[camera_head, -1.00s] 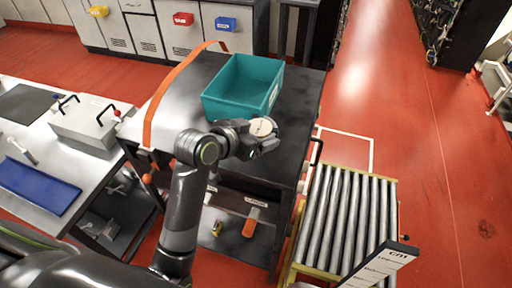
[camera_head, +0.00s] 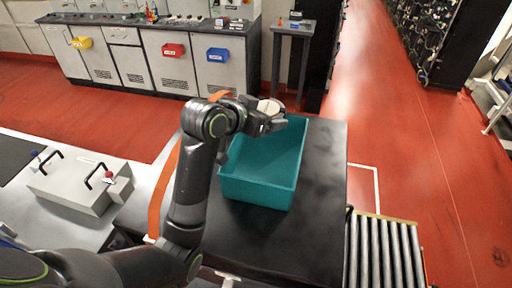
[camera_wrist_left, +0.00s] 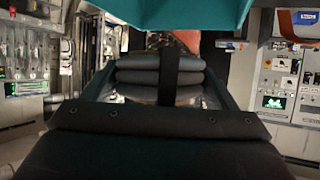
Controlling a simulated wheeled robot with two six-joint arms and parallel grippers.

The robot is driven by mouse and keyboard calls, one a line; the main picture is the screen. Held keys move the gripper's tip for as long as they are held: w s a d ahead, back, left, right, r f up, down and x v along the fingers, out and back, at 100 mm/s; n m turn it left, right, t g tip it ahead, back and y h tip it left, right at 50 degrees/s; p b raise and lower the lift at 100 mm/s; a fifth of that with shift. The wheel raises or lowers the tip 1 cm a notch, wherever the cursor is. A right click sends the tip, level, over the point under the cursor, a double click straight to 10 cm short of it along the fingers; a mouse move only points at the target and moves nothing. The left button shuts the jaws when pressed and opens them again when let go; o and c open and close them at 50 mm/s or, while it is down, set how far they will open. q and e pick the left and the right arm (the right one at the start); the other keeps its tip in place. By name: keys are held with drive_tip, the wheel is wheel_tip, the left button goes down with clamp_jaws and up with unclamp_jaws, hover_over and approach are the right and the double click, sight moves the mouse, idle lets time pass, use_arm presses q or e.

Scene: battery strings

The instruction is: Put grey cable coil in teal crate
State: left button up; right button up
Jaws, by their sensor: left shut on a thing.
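The teal crate (camera_head: 258,190) stands open-topped on the dark cart top; its inside looks empty where it shows. My left gripper (camera_head: 270,118) appears over the crate's back left part in the head view, hiding part of the rim. In the left wrist view, the grey cable coil (camera_wrist_left: 160,77), stacked dark loops with a black strap, sits between the fingers of my left gripper, which is shut on it. A teal crate wall (camera_wrist_left: 190,14) fills the top of that view. A pale round face shows at the gripper in the head view. My right gripper is out of view.
The cart top (camera_head: 320,190) is clear to the right of the crate. An orange strap (camera_head: 165,190) hangs at the cart's left edge. A grey case (camera_head: 80,187) with black handles sits on the left bench. A roller conveyor (camera_head: 385,255) stands at the front right.

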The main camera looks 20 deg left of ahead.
use_arm(q)
drive_tip(key=f, duration=0.9)
drive_tip(key=shift+s+d, duration=0.3)
drive_tip(key=shift+d, duration=0.1)
drive_tip(key=shift+f, duration=0.1)
drive_tip(key=shift+s+d, duration=0.1)
drive_tip(key=shift+f, duration=0.55)
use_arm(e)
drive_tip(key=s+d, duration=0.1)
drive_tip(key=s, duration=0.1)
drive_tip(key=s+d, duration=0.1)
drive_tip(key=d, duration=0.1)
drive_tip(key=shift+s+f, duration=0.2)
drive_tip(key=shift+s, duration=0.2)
use_arm(q)
drive_tip(key=o, duration=1.1)
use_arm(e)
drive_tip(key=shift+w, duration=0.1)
